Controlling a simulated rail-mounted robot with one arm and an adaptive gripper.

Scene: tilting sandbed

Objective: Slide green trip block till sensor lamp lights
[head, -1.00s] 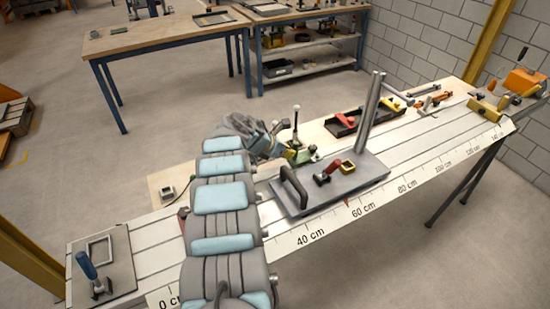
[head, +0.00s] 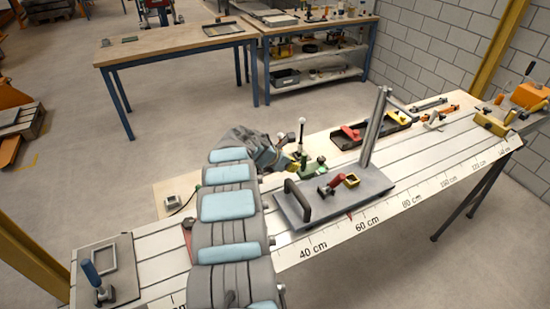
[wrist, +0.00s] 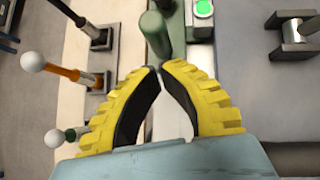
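The green trip block (head: 313,168) sits on the slotted bed behind the grey plate in the head view. In the wrist view a rounded green post (wrist: 156,38) stands just ahead of my gripper (wrist: 161,69). My gripper's yellow fingers are drawn together, tips almost meeting, with nothing visible between them. The tips are at or very near the post; I cannot tell if they touch. A sensor lamp (wrist: 203,8) shows bright green on a small housing at the top of the wrist view. My arm hides part of the bed.
A grey plate (head: 372,187) carries a black handle, a red clamp and a leaning post, right of my gripper. White-knobbed levers (wrist: 55,138) stand at left in the wrist view. A dark tray (head: 375,130) with red and yellow parts lies farther right.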

